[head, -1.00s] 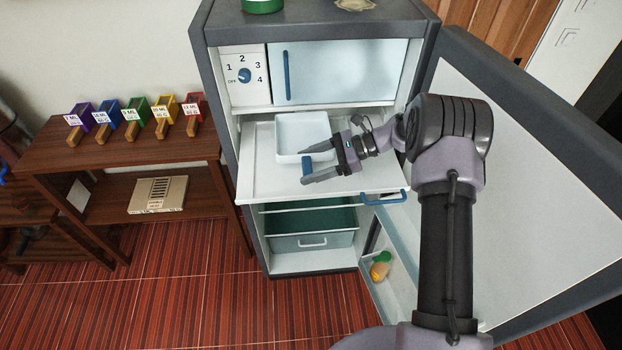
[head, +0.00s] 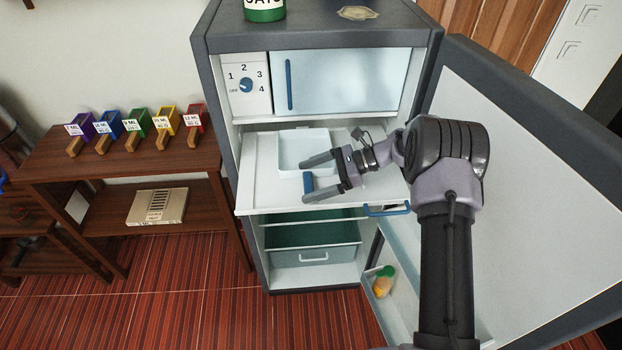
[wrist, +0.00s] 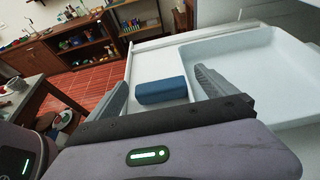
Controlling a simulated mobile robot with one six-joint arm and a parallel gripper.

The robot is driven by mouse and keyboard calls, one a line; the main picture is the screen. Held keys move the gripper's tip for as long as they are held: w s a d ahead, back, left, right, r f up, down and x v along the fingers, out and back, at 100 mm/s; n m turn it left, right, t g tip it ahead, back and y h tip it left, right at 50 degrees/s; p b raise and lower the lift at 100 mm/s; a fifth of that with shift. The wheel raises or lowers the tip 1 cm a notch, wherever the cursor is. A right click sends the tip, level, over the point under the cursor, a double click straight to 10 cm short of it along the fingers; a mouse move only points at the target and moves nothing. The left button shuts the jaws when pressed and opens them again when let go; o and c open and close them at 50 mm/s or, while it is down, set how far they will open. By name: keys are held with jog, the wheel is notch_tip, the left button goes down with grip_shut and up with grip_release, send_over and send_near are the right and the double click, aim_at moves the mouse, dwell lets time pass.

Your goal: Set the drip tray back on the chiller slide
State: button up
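The drip tray is a shallow white tray (head: 303,135) with a blue handle (head: 308,183) at its near side. It sits on the pulled-out white slide (head: 262,190) of the open chiller and looks level. In the wrist view the tray (wrist: 235,45) lies at the right, and its blue handle (wrist: 161,91) is between my fingertips. My gripper (head: 320,177) is open, with a finger on either side of the handle. The wrist view shows a gap between the handle and each finger. The tray's underside is hidden.
The open chiller door (head: 530,190) stands at the right, close to my arm. A blue-handled compartment door (head: 345,80) is above the slide and a drawer (head: 300,258) below. A wooden shelf unit (head: 130,165) with several coloured bins stands at the left.

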notch_tip(320, 180, up, 4)
jog(key=shift+p, duration=0.3)
jog(key=s+d+r, duration=0.1)
jog(key=s+d, duration=0.1)
jog(key=s, duration=1.3)
jog(key=shift+s+d+p, duration=0.15)
jog(key=shift+s+p, duration=0.2)
jog(key=shift+s, duration=0.05)
jog(key=s+d+n+t+h+b, duration=0.2)
jog(key=s+n+t+h+b, duration=0.3)
jog(key=s+n+h+b, duration=0.6)
jog(key=s+f+n+b, duration=0.1)
jog(key=s+n+b, duration=0.1)
jog(key=s+b, duration=0.3)
jog(key=shift+s+d+n+t+b, duration=0.2)
jog(key=shift+n+t+b, duration=0.1)
jog(key=shift+t+b, duration=0.1)
